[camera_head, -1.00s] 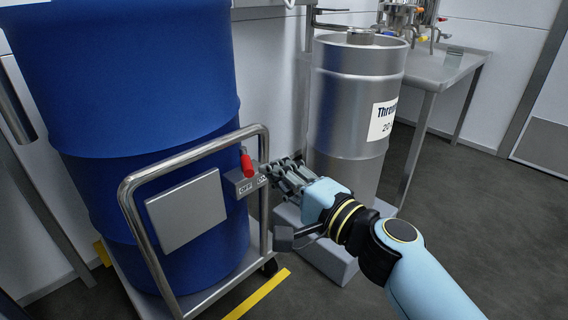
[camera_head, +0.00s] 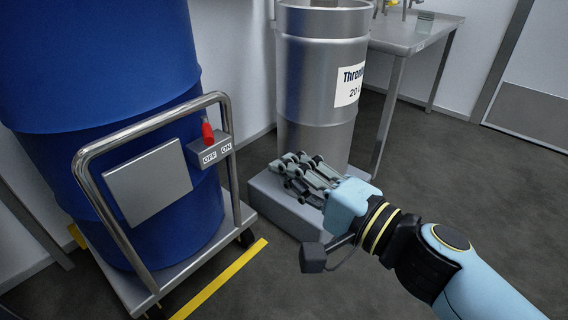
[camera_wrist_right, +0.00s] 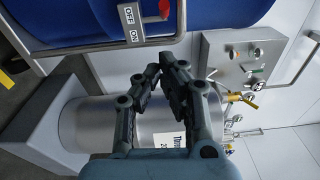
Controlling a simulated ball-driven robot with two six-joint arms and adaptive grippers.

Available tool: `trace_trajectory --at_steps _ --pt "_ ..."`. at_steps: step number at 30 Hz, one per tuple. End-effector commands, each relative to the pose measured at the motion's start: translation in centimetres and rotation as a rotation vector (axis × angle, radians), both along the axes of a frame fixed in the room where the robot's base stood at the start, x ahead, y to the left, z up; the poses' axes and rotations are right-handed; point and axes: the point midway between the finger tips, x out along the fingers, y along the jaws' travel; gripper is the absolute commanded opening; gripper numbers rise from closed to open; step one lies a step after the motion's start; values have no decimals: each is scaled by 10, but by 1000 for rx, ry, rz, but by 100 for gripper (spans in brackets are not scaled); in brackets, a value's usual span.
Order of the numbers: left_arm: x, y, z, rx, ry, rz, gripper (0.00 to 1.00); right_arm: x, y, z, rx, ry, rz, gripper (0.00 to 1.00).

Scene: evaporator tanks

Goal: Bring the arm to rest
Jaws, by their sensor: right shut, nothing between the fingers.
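My right gripper (camera_head: 290,172) is shut and empty in the head view, in front of the grey block under the steel drum and to the right of the switch box. It also shows in the right wrist view (camera_wrist_right: 165,75), its fingertips close together. The right arm comes in from the lower right. The switch box (camera_head: 212,152), marked OFF and ON, has a red lever (camera_head: 208,134) and sits on the cart's rail, apart from the gripper. My left gripper is not in view.
A large blue drum (camera_head: 100,60) stands on a cart with a metal handle (camera_head: 150,122). The steel drum (camera_head: 318,80) stands on a grey block (camera_head: 270,195). A steel table (camera_head: 410,32) is at the back. Dark floor (camera_head: 440,150) is clear at the right.

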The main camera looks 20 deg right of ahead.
Motion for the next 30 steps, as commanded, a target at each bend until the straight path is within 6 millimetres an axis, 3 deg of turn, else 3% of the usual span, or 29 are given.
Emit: trace_trajectory --at_steps 11,14,17,24,30 --pt "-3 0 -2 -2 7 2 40 -1 0 -1 0 3 0 0" --pt "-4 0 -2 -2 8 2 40 -13 0 -12 -3 35 1 0" --pt "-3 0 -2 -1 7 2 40 -44 -1 -37 -54 105 16 0" --pt "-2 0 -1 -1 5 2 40 -141 -21 -117 -627 274 125 0" --pt "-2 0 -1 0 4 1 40 -196 -61 -145 -1129 297 228 0"
